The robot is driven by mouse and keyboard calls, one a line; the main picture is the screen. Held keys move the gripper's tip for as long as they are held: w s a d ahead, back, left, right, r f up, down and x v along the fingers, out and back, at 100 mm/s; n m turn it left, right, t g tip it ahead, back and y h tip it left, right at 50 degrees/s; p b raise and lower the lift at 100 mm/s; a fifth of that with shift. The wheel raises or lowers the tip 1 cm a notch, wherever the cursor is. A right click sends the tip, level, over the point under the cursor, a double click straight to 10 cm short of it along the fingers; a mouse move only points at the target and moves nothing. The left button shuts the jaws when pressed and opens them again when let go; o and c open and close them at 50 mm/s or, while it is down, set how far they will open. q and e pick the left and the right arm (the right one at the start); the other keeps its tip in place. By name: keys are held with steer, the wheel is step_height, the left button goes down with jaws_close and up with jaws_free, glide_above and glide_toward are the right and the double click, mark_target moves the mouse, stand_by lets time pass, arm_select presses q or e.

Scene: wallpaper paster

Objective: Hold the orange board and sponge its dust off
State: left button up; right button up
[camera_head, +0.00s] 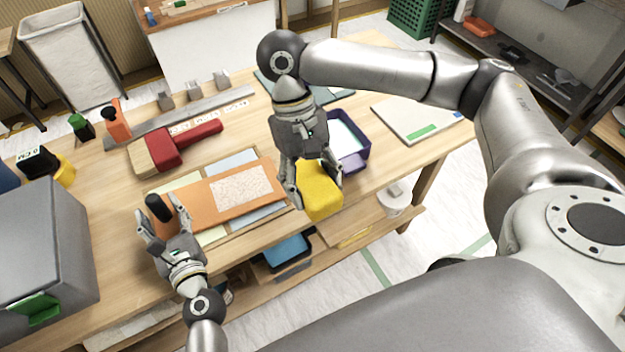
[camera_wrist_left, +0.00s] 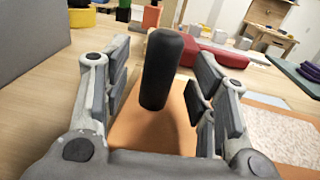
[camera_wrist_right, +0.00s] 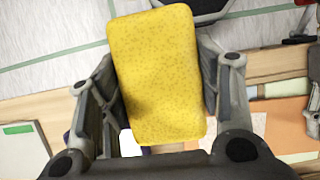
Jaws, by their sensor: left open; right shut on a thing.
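The orange board (camera_head: 195,203) lies on the workbench over pale yellow and blue sheets. A speckled whitish dust patch (camera_head: 241,187) covers its right part. A black upright handle (camera_head: 158,208) stands at its left end. My left gripper (camera_head: 160,229) is open around this handle; in the left wrist view the handle (camera_wrist_left: 161,70) stands between the fingers (camera_wrist_left: 160,98), with gaps on both sides. My right gripper (camera_head: 313,190) is shut on the yellow sponge (camera_head: 320,195) and holds it by the board's right end, near the table's front edge. The sponge fills the right wrist view (camera_wrist_right: 155,75).
A purple tray (camera_head: 352,160) stands behind the sponge. A red-handled brush (camera_head: 180,148) and a metal rail (camera_head: 190,115) lie behind the board. A grey box (camera_head: 40,250) stands at the left. A white-and-green board (camera_head: 415,118) lies at the right.

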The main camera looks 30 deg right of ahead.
arm_select(q)
steer(key=shift+w+a, duration=0.1)
steer(key=shift+w, duration=1.3)
steer(key=shift+c, duration=0.4)
jaws_close()
steer(key=shift+o, duration=0.4)
jaws_free()
steer(key=shift+s, duration=0.15)
